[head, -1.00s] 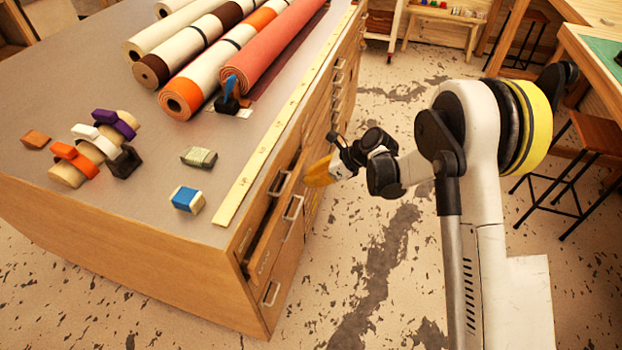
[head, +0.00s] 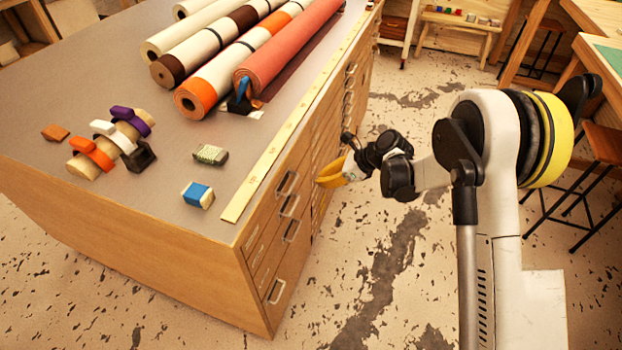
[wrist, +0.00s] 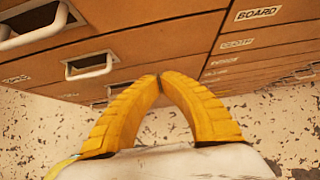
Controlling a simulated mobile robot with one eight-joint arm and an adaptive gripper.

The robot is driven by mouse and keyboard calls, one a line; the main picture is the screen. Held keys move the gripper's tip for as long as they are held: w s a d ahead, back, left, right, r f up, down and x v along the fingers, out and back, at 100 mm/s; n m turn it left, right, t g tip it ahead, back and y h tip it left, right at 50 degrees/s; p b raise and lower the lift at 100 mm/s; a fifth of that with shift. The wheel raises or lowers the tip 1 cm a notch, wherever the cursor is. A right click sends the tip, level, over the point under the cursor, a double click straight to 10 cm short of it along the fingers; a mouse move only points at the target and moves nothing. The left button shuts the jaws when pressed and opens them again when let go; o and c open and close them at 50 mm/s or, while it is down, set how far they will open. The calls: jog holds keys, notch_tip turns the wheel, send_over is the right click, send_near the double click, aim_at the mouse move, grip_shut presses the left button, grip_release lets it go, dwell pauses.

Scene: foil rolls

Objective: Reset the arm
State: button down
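My gripper (head: 333,172) has yellow fingers and hangs beside the drawer side of the wooden cabinet (head: 150,235), below the level of its top. In the wrist view the two yellow fingertips (wrist: 159,79) meet, with nothing between them. They point toward drawer fronts, and I cannot tell whether they touch one. My white arm (head: 490,150) stands over the floor to the right of the cabinet, with its forearm bent left toward the drawers.
Drawers with metal handles (head: 276,291) line the cabinet side and look shut. Rolls (head: 270,60), clips on a rod (head: 92,152), an eraser-like block (head: 197,194) and a yellow ruler (head: 262,172) lie on top. Stools (head: 600,150) stand at right; floor between is clear.

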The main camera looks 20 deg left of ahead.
jog(key=p+v, duration=0.2)
jog(key=v, duration=0.6)
jog(key=shift+r+p, duration=0.3)
jog(key=shift+p, duration=0.05)
jog(key=s+d+r+n+t+h, duration=0.2)
jog(key=s+d+r+n, duration=0.2)
jog(key=d+r, duration=0.4)
jog(key=s+d+r+n+t+h, duration=0.2)
jog(key=s+d+r+n, duration=0.3)
jog(key=r, duration=0.5)
jog(key=s+d+r+n+t+h, duration=0.2)
jog(key=s+d+n+h, duration=0.3)
jog(key=s+d+n, duration=0.4)
jog(key=s+d, duration=0.5)
jog(key=s, duration=0.3)
jog(key=shift+s+d+r+n, duration=0.25)
jog(key=shift+d+n, duration=0.15)
jog(key=shift+t, duration=0.3)
